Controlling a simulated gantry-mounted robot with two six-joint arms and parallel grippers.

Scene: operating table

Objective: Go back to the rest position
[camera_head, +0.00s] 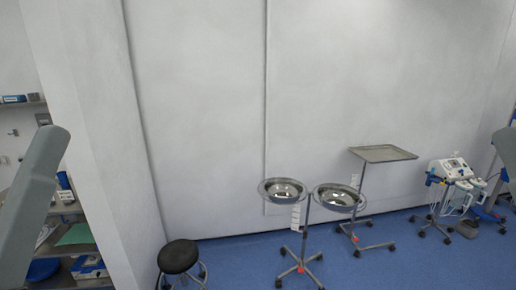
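Neither of my grippers shows in the head view. A grey arm link of mine (32,205) stands at the left edge, tilted. Another grey part, likely of my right arm (506,150), shows at the right edge. What either hand holds is out of sight.
A stand with two steel bowls (282,190) and a steel tray stand (383,153) are by the white wall (200,90). A black stool (178,257) is at bottom centre-left. A wheeled medical device (455,172) is at right. Shelves (70,245) are at left. Blue floor (420,265) is clear in front.

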